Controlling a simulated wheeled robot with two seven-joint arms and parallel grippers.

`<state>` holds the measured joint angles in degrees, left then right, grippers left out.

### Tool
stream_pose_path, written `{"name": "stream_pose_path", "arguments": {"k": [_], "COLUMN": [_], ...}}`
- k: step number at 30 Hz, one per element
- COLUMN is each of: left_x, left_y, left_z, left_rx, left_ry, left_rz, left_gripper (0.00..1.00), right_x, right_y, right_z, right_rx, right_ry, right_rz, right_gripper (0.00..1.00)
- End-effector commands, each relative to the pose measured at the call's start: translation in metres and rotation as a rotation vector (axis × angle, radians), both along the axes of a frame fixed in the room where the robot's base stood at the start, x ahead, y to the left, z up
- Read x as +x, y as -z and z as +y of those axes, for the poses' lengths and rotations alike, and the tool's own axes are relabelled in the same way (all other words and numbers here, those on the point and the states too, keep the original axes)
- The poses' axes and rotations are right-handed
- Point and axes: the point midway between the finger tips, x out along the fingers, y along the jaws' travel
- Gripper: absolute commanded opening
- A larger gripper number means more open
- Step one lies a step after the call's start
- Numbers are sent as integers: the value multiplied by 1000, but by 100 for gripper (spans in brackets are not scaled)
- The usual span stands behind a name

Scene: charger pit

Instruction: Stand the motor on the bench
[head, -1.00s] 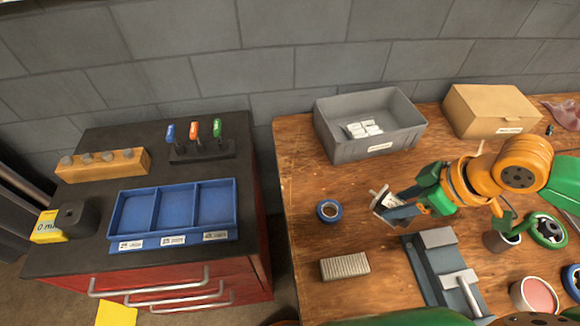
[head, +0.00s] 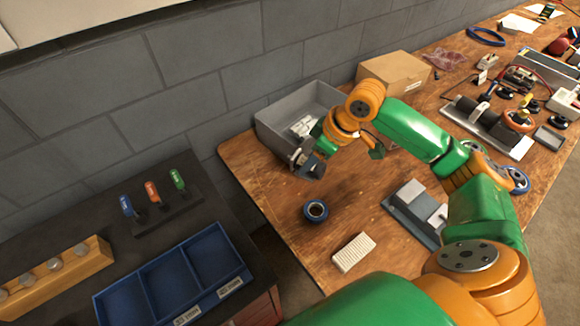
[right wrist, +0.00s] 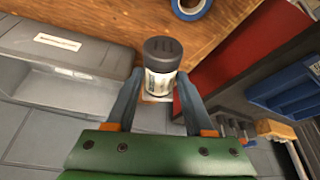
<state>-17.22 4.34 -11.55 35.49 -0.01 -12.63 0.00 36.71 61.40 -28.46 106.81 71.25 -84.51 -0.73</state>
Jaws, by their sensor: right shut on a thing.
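My right gripper (head: 308,168) is in front of the grey bin at the bench's back left. In the right wrist view its two fingers (right wrist: 157,105) are shut on the motor (right wrist: 160,82), a short cylinder with a dark end cap and a pale, labelled body. The cap points away from the palm. In the head view the motor is mostly hidden by the gripper, and its height above the wood is hard to tell. The wooden bench (head: 275,180) has free surface near the gripper. My left gripper is not in view.
The grey bin (head: 275,135) with white items stands close behind the gripper. Blue tape (head: 316,211), a ribbed pale block (head: 354,253) and a grey vise-like fixture (head: 415,205) lie on the bench. A cardboard box (head: 395,70) is behind. A blue tray (head: 175,280) sits on the left cabinet.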

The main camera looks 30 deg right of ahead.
Motion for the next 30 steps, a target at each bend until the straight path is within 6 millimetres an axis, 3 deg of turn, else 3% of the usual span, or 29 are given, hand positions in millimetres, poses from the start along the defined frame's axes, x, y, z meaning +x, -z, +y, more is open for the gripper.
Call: {"name": "stream_pose_path", "arguments": {"k": [6, 12, 16, 26, 27, 30], "left_x": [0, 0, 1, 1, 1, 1], "left_y": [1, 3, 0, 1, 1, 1], "left_z": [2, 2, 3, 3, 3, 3], "left_rx": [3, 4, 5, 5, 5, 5], "left_ry": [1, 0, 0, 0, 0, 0], "left_rz": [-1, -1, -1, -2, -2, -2], "left_gripper": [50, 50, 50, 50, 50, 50], "right_x": [37, 53, 51, 52, 51, 51], "right_y": [44, 66, 89, 96, 96, 96], "right_z": [19, 26, 25, 25, 25, 25], "right_rx": [1, 1, -1, -1, -1, -1], "right_ry": [-1, -2, -2, -2, -2, -2], "right_rz": [2, 1, 2, 0, 0, 0], "right_gripper": [0, 0, 0, 0, 58, 83]}}
